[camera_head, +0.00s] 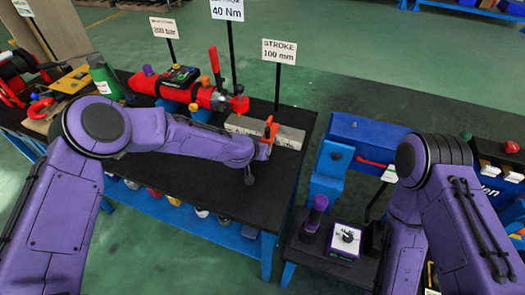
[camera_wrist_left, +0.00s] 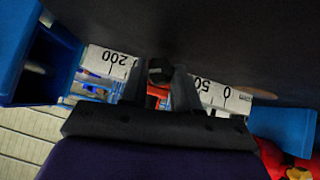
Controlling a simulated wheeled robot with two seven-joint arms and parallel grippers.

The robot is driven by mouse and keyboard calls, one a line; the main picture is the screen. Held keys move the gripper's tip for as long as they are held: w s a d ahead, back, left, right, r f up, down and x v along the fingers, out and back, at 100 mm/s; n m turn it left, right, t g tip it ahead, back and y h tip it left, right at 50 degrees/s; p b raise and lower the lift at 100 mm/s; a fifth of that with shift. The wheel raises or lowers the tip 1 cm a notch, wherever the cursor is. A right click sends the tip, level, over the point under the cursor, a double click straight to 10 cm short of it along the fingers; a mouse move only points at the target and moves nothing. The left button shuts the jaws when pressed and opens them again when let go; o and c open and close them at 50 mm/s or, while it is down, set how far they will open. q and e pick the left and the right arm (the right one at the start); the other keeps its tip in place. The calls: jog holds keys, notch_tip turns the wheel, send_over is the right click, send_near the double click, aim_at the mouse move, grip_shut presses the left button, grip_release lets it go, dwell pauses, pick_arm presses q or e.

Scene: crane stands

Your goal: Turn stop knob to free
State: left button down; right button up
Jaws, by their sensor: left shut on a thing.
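My left gripper (camera_wrist_left: 160,84) has its two dark fingers on either side of a dark knob (camera_wrist_left: 160,68) in the left wrist view and is shut on it. A white scale (camera_wrist_left: 215,92) with black numbers lies behind the fingers, and an orange-red part shows between them. In the head view, my left arm reaches across the bench to an orange-red piece (camera_head: 269,129) at a pale grey block (camera_head: 285,136). My right gripper is out of view.
A sign reading STROKE 100 mm (camera_head: 279,51) stands behind the block. A red tool (camera_head: 190,90) lies at the bench's back. A blue stand (camera_head: 335,160) and a purple-edged box with a white dial (camera_head: 346,239) are to the right.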

pick_arm(q)
jog(key=shift+a+f+n+h+b, duration=0.15)
jog(key=shift+n+h+b, duration=0.45)
jog(key=shift+h+b, duration=0.6)
jog(key=c, duration=0.8)
grip_release()
jog(key=b+v, duration=0.1)
jog(key=v, duration=0.9)
jog(key=shift+a+r, duration=0.1)
jog(key=shift+r, duration=0.3)
